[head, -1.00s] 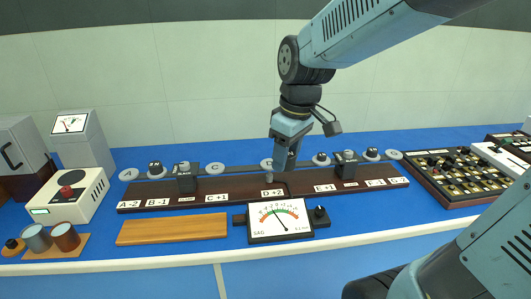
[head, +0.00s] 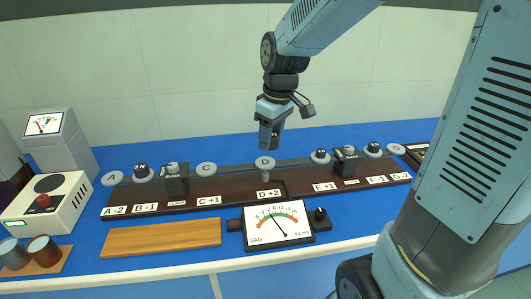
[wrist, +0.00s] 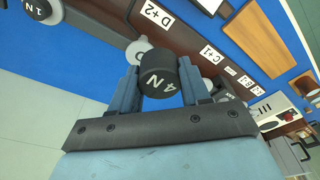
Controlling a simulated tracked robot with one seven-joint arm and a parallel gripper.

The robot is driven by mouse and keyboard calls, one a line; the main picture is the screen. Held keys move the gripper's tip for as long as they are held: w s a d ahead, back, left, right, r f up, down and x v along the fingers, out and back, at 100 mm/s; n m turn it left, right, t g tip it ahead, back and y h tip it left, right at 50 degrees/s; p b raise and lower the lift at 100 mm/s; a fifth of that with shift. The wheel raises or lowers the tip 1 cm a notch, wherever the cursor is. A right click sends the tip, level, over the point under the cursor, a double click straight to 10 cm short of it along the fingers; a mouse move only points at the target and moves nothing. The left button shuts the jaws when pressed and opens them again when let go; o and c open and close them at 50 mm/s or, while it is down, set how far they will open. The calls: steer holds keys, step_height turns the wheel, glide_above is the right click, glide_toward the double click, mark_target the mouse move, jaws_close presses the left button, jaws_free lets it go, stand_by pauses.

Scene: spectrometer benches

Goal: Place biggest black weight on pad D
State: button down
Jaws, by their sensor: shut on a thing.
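My gripper (wrist: 160,82) is shut on a black cylindrical weight marked 4N (wrist: 158,80). In the head view my gripper (head: 269,142) hangs just above and behind pad D (head: 265,162), a pale disc that looks empty. The held weight is mostly hidden by the fingers there. In the wrist view a grey disc (wrist: 138,47), near the D+2 label (wrist: 152,14), shows partly behind the weight. I cannot tell the exact gap between weight and pad. Black weights also sit on pad B (head: 141,171), pad E (head: 320,156) and pad F (head: 373,148).
The pads line a dark wooden beam (head: 222,187) with two black clamps (head: 176,180) (head: 346,162). A SAG meter (head: 278,225) and a wooden board (head: 162,237) are in front. Pads A (head: 112,178), C (head: 206,169) and G (head: 396,148) look empty. A hotplate-like box (head: 45,205) is at left.

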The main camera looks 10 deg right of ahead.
glide_above(264, 161)
step_height(264, 161, down, 7)
steer(key=shift+s+d+r, duration=0.1)
steer(key=shift+s+d, duration=0.05)
steer(key=shift+f, duration=1.45)
steer(key=shift+f, duration=0.1)
steer(key=c, duration=0.5)
jaws_free()
step_height(264, 161, up, 12)
steer(key=s+d, duration=0.1)
steer(key=s+d+r+m+t, duration=0.1)
steer(key=s+d+r+m, duration=0.1)
steer(key=s, duration=0.5)
steer(key=s+d+r+m+t, duration=0.2)
steer(key=s+d+r+m, duration=0.1)
steer(key=s, duration=0.4)
steer(key=s+d+r+m+t+h, duration=0.1)
steer(key=s+d+r+m, duration=0.2)
steer(key=s+d, duration=0.3)
steer(key=shift+s+d+m, duration=0.25)
steer(key=shift+s+m, duration=0.15)
steer(key=shift+m, duration=0.1)
